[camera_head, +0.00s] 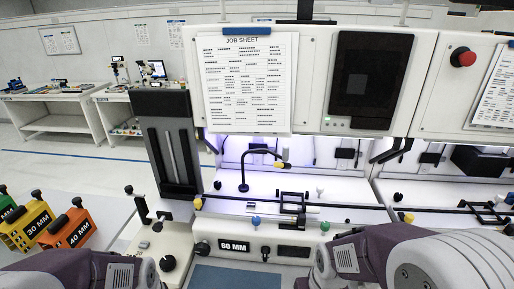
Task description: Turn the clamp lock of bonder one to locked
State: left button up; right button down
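A bonder (300,215) stands in front of me with a lit work bay. Its front panel carries a "60 MM" label (233,246), a black knob (203,248) to the label's left and a small black lever or knob (265,252) to its right. Another black round knob (168,262) sits on the bench at the left. I cannot tell which of these is the clamp lock, or its setting. My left arm (85,270) and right arm (410,262) come in at the bottom corners. Their grippers are below the frame.
A job sheet (247,90) and a dark screen (368,75) are above the bay. A red button (463,57) is at the upper right. Yellow "30 MM" (28,225) and orange "40 MM" (67,232) blocks stand at left. A second bay (455,190) adjoins at right.

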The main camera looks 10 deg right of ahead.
aim_at(265, 250)
jog(key=j+z, duration=0.3)
jog(key=k+j+z, duration=0.15)
jog(key=j+z, duration=0.15)
jog(key=k+j+z, duration=0.15)
jog(key=j+z, duration=0.2)
